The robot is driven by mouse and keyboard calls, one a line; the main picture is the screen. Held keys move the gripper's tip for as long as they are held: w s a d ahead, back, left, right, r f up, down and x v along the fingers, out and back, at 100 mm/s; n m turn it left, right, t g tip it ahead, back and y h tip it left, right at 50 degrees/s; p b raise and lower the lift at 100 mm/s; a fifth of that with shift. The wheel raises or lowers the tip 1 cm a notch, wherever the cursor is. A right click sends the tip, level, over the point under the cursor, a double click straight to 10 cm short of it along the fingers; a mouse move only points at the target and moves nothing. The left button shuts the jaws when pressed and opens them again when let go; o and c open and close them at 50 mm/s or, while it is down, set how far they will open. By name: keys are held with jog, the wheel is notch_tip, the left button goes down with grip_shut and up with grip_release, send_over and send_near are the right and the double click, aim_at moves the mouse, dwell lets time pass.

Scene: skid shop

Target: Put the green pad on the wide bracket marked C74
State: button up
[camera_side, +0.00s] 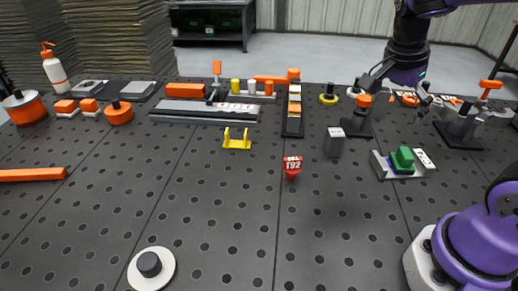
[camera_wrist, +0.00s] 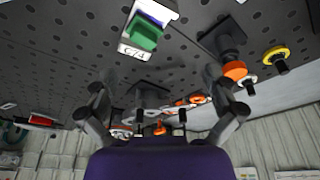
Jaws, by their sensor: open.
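The green pad (camera_side: 403,159) sits on a light grey bracket plate (camera_side: 380,168) at the right of the table. A purple-blue piece (camera_side: 403,170) shows beneath the pad. In the wrist view the green pad (camera_wrist: 146,34) lies on the plate beside a white label marked C74 (camera_wrist: 135,52). I cannot tell whether the pad lies flat or is tilted. My gripper (camera_side: 396,84) is open and empty, above and behind the bracket in the side view. In the wrist view, my gripper (camera_wrist: 158,80) has its fingers spread wide with nothing between them.
A red T92 marker (camera_side: 292,167), a grey block (camera_side: 334,143) and a yellow bracket (camera_side: 237,143) stand left of the bracket. An orange-topped post (camera_side: 359,118) stands behind it. Clamps and parts crowd the back edge. The front middle is mostly clear.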

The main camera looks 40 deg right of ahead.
jog(key=s+a+r+n+t+y, duration=0.2)
jog(key=a+n+t, duration=0.4)
jog(key=a+n, duration=0.5)
jog(key=n+y, duration=0.1)
jog(key=n, duration=0.6)
jog(key=shift+s+a+n, duration=0.15)
jog(key=shift+s+n, duration=0.1)
jog(key=shift+n, duration=0.15)
